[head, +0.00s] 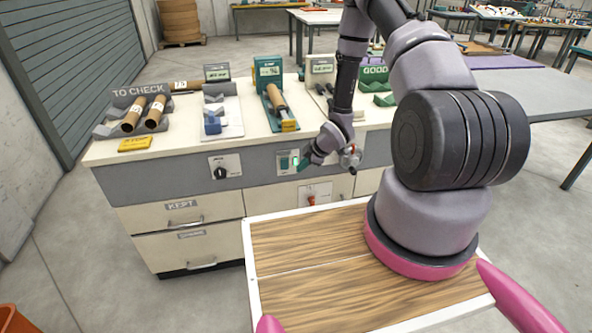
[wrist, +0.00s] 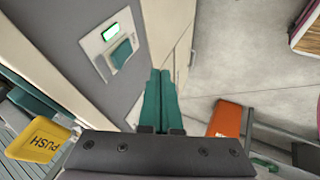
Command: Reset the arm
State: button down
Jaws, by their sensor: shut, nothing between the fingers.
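My arm reaches from the right of the head view down to the front of the workbench (head: 195,147). My gripper (head: 301,166) is at the bench's grey front panel, by a white plate with a teal rocker (head: 284,163). In the wrist view my gripper's teal fingers (wrist: 158,98) are together, with nothing between them. There the teal rocker (wrist: 121,53) and a lit green window (wrist: 110,33) are to the left of the fingers, apart from them in the picture. The exact gap between fingertips and panel cannot be told.
A black knob (head: 221,172) and a red switch (head: 312,199) are on the bench front near my gripper. On the bench top are cardboard tubes in a "TO CHECK" rack (head: 106,131), a yellow block (head: 135,144) and a winder (head: 270,105). Drawers (head: 185,216) are below.

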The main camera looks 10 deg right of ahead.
jog(key=shift+s+d+r, duration=0.3)
jog(key=shift+s+r, duration=0.25)
jog(key=w+d+r+m+h, duration=0.1)
jog(key=w+d+r+m, duration=0.15)
jog(key=r, duration=0.65)
jog(key=w+d+r+m+h, duration=0.2)
jog(key=d+r, duration=0.1)
jog(key=r, duration=0.5)
jog(key=s+d+r+m+t+h, duration=0.1)
jog(key=s+r+m, duration=0.15)
jog(key=r, duration=0.55)
jog(key=s+d+r+m+h, duration=0.1)
jog(key=s+r+m, duration=0.15)
jog(key=r, duration=0.55)
jog(key=s+a+r+m, duration=0.1)
jog(key=s+r+m, duration=0.5)
jog(key=s+r, duration=0.45)
jog(key=s+a+r+m+y, duration=0.1)
jog(key=s+a+r+m, duration=0.1)
jog(key=s+r, duration=0.3)
jog(key=s+a+r+m+y, duration=0.1)
jog(key=s+a+r+m, duration=0.1)
jog(key=s, duration=0.7)
notch_tip(320, 180, up, 3)
jog(key=shift+s+a+f+m+t+y, duration=0.1)
jog(key=shift+s+a+m+t+y, duration=0.25)
jog(key=shift+m, duration=0.4)
